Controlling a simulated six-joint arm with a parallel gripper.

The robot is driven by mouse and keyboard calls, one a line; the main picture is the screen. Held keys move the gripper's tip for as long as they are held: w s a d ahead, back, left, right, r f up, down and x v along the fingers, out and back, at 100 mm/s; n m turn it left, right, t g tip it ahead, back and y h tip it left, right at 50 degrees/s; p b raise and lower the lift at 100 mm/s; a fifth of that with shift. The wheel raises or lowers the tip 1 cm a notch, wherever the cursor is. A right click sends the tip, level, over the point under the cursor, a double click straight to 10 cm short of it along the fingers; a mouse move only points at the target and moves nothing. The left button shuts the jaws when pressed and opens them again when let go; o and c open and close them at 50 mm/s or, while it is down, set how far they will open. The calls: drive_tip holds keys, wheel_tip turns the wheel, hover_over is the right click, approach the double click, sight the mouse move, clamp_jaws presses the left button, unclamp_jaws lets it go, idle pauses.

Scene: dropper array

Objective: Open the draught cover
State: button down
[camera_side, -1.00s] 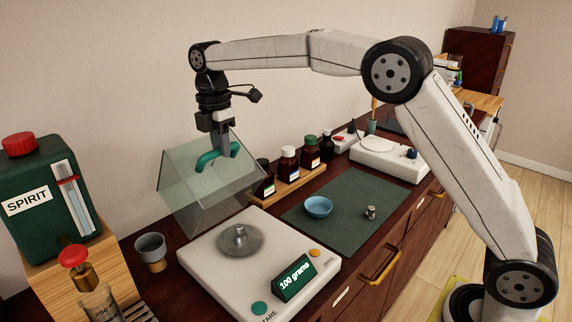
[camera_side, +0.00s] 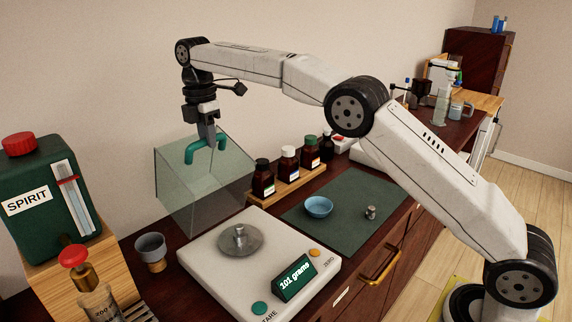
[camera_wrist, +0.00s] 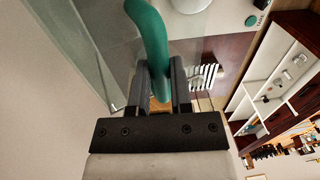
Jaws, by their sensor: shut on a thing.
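The draught cover (camera_side: 185,200) is a clear glass box with a teal handle (camera_side: 191,153). It stands tipped back behind the balance (camera_side: 205,262), clear of the weighing pan (camera_side: 239,240). My gripper (camera_side: 208,145) is shut on the teal handle at the cover's upper part. In the wrist view the teal handle (camera_wrist: 152,40) runs between my two dark fingers (camera_wrist: 163,85). A small metal weight sits on the pan, and the display (camera_side: 294,278) reads 101 grams.
A green spirit tank (camera_side: 50,200) stands at the left, with a small grey cup (camera_side: 150,247) beside the balance. Brown bottles (camera_side: 288,165) stand in a wooden rack behind. A blue bowl (camera_side: 318,207) and a small weight (camera_side: 370,212) rest on the green mat (camera_side: 345,190).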

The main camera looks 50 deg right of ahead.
drive_tip(key=shift+w+f, duration=0.25)
drive_tip(key=shift+f, duration=0.1)
idle(0.3)
drive_tip(key=c, duration=0.5)
unclamp_jaws()
drive_tip(key=shift+c, duration=0.2)
drive_tip(key=shift+r, duration=0.15)
drive_tip(key=shift+w+r, duration=0.1)
drive_tip(key=shift+r, duration=0.15)
drive_tip(key=shift+r, duration=0.7)
drive_tip(key=shift+s+r, duration=0.25)
drive_tip(key=shift+r, duration=0.6)
drive_tip(key=s+d+r, duration=0.1)
drive_tip(key=s+r, duration=0.8)
drive_tip(key=s, duration=0.4)
drive_tip(key=shift+s+d+r, duration=0.2)
drive_tip(key=shift+s+d, duration=0.1)
drive_tip(key=shift+d, duration=0.1)
